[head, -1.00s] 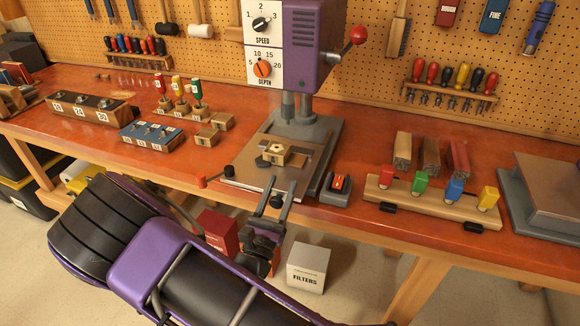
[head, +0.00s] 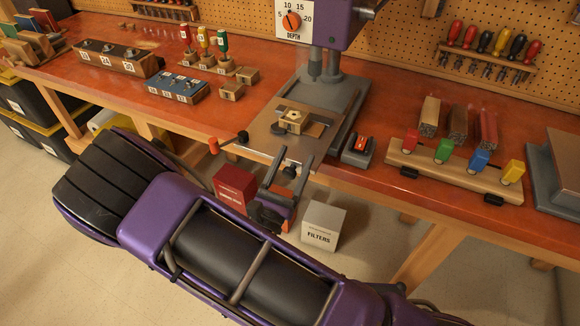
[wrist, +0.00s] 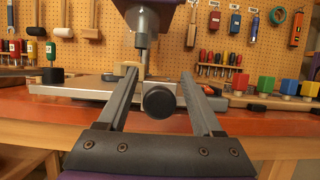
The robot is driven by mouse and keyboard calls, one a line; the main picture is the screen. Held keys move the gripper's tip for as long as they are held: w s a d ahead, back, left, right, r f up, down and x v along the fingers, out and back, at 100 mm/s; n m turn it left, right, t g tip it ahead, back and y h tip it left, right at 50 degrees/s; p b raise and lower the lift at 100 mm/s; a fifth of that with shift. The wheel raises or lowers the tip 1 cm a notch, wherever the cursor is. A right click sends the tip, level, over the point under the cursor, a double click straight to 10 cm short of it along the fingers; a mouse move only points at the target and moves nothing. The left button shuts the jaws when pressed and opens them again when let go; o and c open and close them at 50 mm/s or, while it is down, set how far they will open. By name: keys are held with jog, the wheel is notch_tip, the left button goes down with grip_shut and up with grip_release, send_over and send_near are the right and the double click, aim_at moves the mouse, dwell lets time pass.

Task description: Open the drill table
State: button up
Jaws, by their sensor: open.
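The drill table (head: 258,137) is a pale metal plate low on the purple drill press (head: 336,22), at the bench's front edge. It also shows edge-on in the wrist view (wrist: 90,88). A black round knob (wrist: 158,101) sits at its front; in the head view it is small and dark (head: 289,171). My gripper (head: 294,154) is open in front of the table. In the wrist view the knob appears between the two fingers (wrist: 158,84), with a gap on each side. I cannot tell how deep it lies between them. A light wooden block (head: 293,120) lies on the table.
A rod with orange (head: 213,146) and black ends sticks out left of the table. A grey switch box (head: 358,150) stands close to its right. A red box (head: 234,188) and a white FILTERS box (head: 323,226) are below the bench edge, near my arm.

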jog(key=b+v, duration=0.1)
jog(key=v, duration=1.6)
jog(key=shift+s+f+b, duration=0.15)
jog(key=shift+f+b, duration=0.05)
jog(key=shift+b, duration=0.15)
